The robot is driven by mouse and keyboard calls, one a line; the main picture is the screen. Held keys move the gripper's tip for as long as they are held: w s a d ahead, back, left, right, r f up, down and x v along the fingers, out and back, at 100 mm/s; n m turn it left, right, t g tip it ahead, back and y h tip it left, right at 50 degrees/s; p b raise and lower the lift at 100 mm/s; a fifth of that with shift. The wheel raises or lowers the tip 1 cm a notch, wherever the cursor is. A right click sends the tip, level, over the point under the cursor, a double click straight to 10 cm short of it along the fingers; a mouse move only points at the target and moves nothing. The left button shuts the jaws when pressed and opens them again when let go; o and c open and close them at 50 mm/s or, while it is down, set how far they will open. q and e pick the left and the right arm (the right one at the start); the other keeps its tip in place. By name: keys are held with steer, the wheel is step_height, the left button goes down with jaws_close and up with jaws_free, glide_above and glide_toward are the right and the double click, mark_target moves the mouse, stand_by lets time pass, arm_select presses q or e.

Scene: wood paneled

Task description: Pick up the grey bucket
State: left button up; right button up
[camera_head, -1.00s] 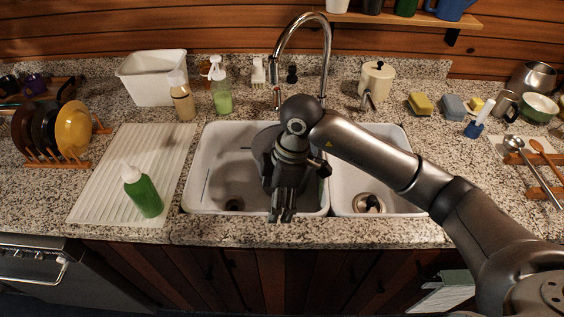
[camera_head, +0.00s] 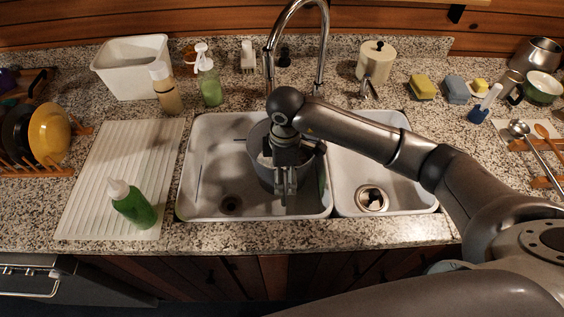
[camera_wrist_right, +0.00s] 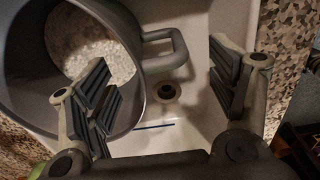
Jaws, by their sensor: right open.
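The grey bucket (camera_head: 257,143) stands in the large left basin of the sink, partly hidden behind my right gripper. My right gripper (camera_head: 285,190) is open over the basin; in the wrist view the gripper (camera_wrist_right: 160,65) has one finger overlapping the bucket's mouth and the other beyond the handle. I cannot tell whether a finger touches the bucket. My left gripper is not in view.
The faucet (camera_head: 327,45) arches behind the basin. A divider separates the small right basin (camera_head: 365,170). A white tub (camera_head: 130,68) and bottles stand behind. The basin's left part is clear.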

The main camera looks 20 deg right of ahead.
step_height(320, 180, down, 3)
steer(key=shift+s+a+f+p, duration=0.1)
steer(key=shift+f+p, duration=0.1)
steer(key=shift+p, duration=0.6)
steer(key=shift+f, duration=0.5)
steer(key=c, duration=0.4)
jaws_close()
steer(key=shift+r, duration=0.1)
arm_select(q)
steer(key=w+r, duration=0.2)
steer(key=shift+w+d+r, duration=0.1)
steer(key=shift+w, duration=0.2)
